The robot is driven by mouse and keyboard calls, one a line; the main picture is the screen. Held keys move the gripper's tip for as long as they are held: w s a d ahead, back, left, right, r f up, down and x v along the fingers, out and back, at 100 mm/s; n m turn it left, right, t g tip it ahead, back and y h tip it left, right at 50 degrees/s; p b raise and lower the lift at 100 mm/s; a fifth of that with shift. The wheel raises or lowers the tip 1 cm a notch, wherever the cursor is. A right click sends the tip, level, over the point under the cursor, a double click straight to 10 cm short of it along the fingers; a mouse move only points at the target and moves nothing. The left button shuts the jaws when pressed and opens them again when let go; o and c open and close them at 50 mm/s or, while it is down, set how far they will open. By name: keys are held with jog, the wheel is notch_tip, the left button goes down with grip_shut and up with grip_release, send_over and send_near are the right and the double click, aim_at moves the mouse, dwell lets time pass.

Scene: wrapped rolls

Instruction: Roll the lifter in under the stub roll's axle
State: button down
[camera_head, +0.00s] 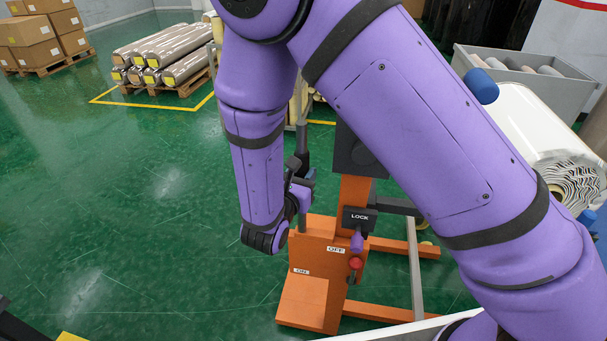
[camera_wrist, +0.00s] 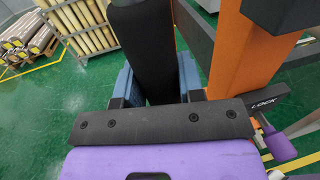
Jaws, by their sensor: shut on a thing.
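The orange lifter (camera_head: 312,250) stands on the green floor at the middle of the head view, with ON, OFF and LOCK labels and a small red knob. My gripper (camera_head: 300,188) is beside its upright, at the left. In the wrist view my gripper (camera_wrist: 160,85) has its blue pads on both sides of a black upright handle (camera_wrist: 142,45) and is shut on it. My arm hides much of the lifter's top and the space towards the roll.
Wrapped rolls (camera_head: 165,55) lie on a pallet inside yellow floor lines at the back left. Cartons (camera_head: 35,35) are stacked on another pallet. A grey bin (camera_head: 520,68) with rolls stands at the back right. The floor left of the lifter is clear.

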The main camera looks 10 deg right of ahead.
jog(key=shift+s+d+f, duration=0.1)
jog(key=shift+d, duration=0.15)
jog(key=c, duration=0.7)
grip_release()
jog(key=shift+c, duration=0.2)
jog(key=shift+s+a, duration=0.15)
jog(key=v, duration=1)
jog(key=shift+s, duration=0.2)
jog(key=shift+a, duration=0.1)
